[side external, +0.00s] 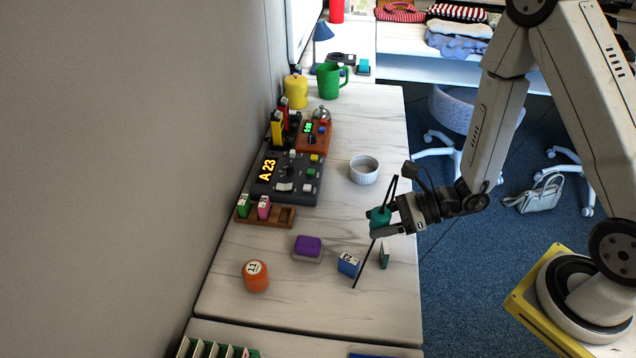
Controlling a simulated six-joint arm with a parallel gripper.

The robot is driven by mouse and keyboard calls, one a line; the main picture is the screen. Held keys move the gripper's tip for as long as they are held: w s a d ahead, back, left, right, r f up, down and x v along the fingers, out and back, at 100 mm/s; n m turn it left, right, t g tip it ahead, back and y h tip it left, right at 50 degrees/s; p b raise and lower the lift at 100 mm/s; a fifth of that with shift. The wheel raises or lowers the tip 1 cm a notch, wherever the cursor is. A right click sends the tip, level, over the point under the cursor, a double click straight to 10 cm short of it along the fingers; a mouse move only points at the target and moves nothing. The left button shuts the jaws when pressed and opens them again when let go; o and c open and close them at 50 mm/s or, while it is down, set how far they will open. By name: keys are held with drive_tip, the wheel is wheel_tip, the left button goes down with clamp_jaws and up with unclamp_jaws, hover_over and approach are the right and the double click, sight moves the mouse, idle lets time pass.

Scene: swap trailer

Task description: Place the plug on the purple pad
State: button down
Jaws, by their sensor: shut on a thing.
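My gripper (380,221) is shut on a small teal piece (379,214), which I take to be the plug; the fingers hide part of it. It is held over the right part of the white table. A thin dark rod or cord slants past the gripper, from above it down toward the blue block; I cannot tell whether it joins the teal piece. The purple pad (308,244) sits on a grey base on the table, to the left of and nearer than my gripper. Nothing lies on the pad.
A blue numbered block (348,265) and a dark green block (385,255) stand below my gripper. An orange can (255,276) stands left of the pad. A wooden rack (266,217), a grey panel (287,178) and a white bowl (364,169) are farther back.

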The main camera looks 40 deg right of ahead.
drive_tip(key=shift+t, duration=0.3)
drive_tip(key=shift+a+r, duration=0.25)
drive_tip(key=shift+a, duration=0.4)
drive_tip(key=shift+a+r, duration=0.25)
drive_tip(key=shift+a, duration=0.35)
drive_tip(key=shift+a+r, duration=0.25)
drive_tip(key=shift+a, duration=0.4)
drive_tip(key=shift+w, duration=0.1)
hover_over(308, 242)
drive_tip(key=s, duration=0.1)
wheel_tip(308, 242, down, 9)
drive_tip(key=shift+d+r, duration=0.15)
drive_tip(key=shift+r, duration=0.05)
drive_tip(key=shift+w+f, duration=0.35)
drive_tip(key=shift+f, duration=0.05)
drive_tip(key=shift+w+f, duration=0.15)
drive_tip(key=shift+f, duration=0.05)
drive_tip(key=shift+w+f, duration=0.1)
drive_tip(key=shift+f, duration=1.5)
drive_tip(key=shift+f, duration=0.1)
